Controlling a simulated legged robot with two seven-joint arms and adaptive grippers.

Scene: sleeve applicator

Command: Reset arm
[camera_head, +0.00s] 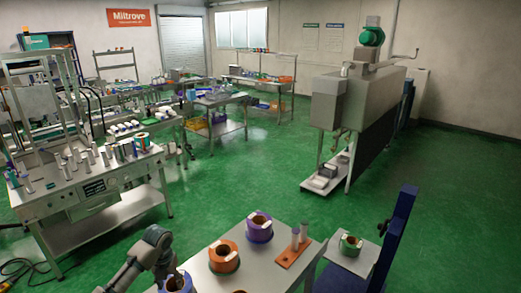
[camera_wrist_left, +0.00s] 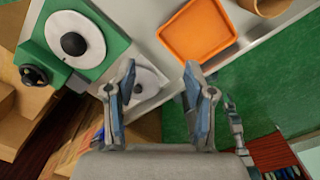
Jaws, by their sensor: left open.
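My left arm (camera_head: 150,255) comes in at the bottom left of the head view, over the front edge of a pale work table (camera_head: 275,271). In the left wrist view my left gripper (camera_wrist_left: 160,72) is open, with its two fingers apart and nothing held between them. Beyond the fingers, at left, is a green device (camera_wrist_left: 72,42) with a white disc and black knob. A grey plate with a round part (camera_wrist_left: 146,84) shows between the fingers. An orange tray (camera_wrist_left: 197,30) lies farther up. My right gripper is not seen in the head view.
The work table carries an orange roll (camera_head: 223,256), a purple roll (camera_head: 259,227) and an orange block with two cylinders (camera_head: 293,251). A green roll (camera_head: 350,245) stands beside a blue post (camera_head: 395,240). Open green floor (camera_head: 250,170) lies behind, with a grey machine (camera_head: 352,100) farther back.

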